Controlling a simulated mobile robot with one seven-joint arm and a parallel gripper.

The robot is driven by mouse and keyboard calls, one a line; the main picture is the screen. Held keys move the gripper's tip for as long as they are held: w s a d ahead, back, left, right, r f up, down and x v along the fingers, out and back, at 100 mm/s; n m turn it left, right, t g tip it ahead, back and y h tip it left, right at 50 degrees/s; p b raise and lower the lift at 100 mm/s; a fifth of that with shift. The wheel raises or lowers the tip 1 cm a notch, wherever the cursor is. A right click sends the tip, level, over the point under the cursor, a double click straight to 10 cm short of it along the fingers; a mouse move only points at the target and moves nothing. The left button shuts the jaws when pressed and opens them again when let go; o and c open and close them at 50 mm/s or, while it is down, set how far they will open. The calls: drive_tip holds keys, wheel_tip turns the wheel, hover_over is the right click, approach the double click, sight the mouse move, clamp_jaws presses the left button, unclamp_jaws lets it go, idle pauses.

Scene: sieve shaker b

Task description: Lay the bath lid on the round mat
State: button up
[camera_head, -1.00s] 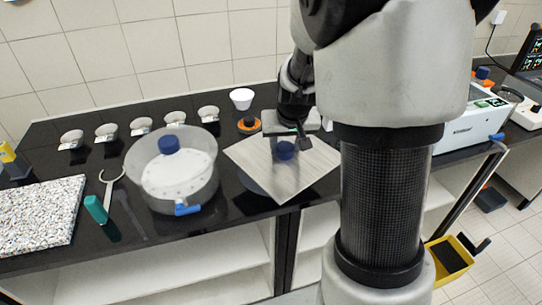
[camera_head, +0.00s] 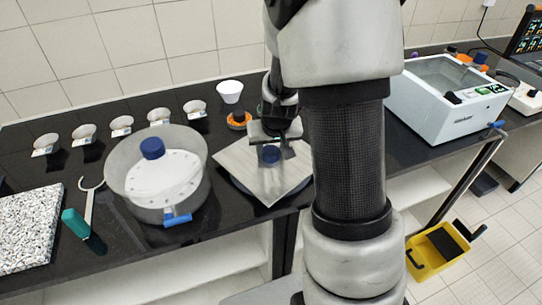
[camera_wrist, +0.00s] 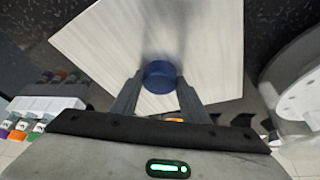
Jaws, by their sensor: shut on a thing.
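The bath lid is a square, pale brushed plate (camera_head: 236,161) with a blue knob (camera_head: 270,155) in its middle. My gripper (camera_head: 275,143) is shut on the knob, and the wrist view (camera_wrist: 160,88) shows one finger on each side of it. The round mat (camera_head: 237,186) is a dark disc on the black counter, mostly hidden under the lid.
A clear round pot (camera_head: 190,190) with a blue-knobbed white insert stands just left of the lid. An orange-ringed cup (camera_head: 238,121) and a white cup (camera_head: 229,91) stand behind. A white box-shaped device (camera_head: 450,100) is right of my arm.

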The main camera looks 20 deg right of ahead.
drive_tip(key=shift+f, duration=0.95)
drive_tip(key=shift+w+f+b, duration=0.1)
drive_tip(key=shift+f+b, duration=0.15)
drive_tip(key=shift+b, duration=0.1)
drive_tip(key=o, duration=1.4)
drive_tip(key=shift+r, duration=0.1)
